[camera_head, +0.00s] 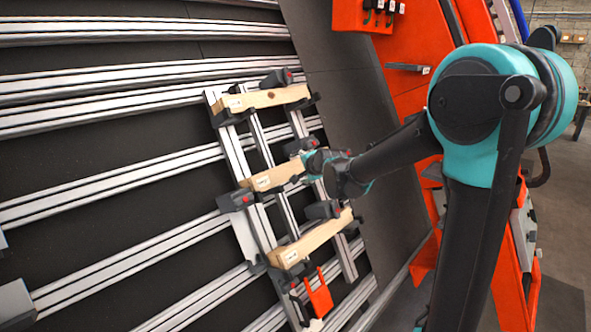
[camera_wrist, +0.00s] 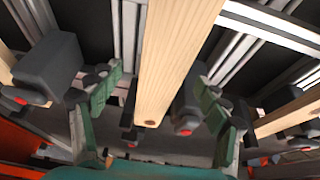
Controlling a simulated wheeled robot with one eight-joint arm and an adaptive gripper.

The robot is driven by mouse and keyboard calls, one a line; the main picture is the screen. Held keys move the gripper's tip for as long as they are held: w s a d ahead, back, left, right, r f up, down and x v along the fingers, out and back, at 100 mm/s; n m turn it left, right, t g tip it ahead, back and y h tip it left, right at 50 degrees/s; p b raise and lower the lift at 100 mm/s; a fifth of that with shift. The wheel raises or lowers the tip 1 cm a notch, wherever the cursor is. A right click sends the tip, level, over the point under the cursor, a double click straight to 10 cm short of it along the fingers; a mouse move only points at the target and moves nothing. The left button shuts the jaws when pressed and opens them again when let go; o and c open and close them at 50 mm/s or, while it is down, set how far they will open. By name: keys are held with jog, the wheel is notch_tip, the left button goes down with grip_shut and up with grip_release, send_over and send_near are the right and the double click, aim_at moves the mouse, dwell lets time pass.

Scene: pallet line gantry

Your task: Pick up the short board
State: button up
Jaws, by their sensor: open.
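Three light wooden boards rest across the metal rails in the head view: an upper board (camera_head: 262,98), a middle board (camera_head: 268,180) and a lower board (camera_head: 312,240). Which one is the short board is not clear from their labels, too small to read. My gripper (camera_head: 316,163) is at the right end of the middle board and hides part of it. In the wrist view my gripper (camera_wrist: 160,88) is open, with its green fingers on both sides of a board (camera_wrist: 172,60). Gaps show between the fingers and the board.
Dark clamps or stops (camera_head: 236,200) sit at the board ends; one block (camera_wrist: 50,66) is close to the left finger in the wrist view. An orange bracket (camera_head: 318,293) is below the lower board. An orange frame (camera_head: 408,50) stands at right. Long metal rails (camera_head: 110,186) fill the left.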

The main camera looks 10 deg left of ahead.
aim_at(297, 168)
jog(key=x, duration=0.4)
jog(key=shift+w+a+r, duration=0.1)
jog(key=shift+r, duration=0.05)
jog(key=c, duration=1.4)
jog(key=shift+r, duration=0.1)
jog(key=shift+c, duration=0.2)
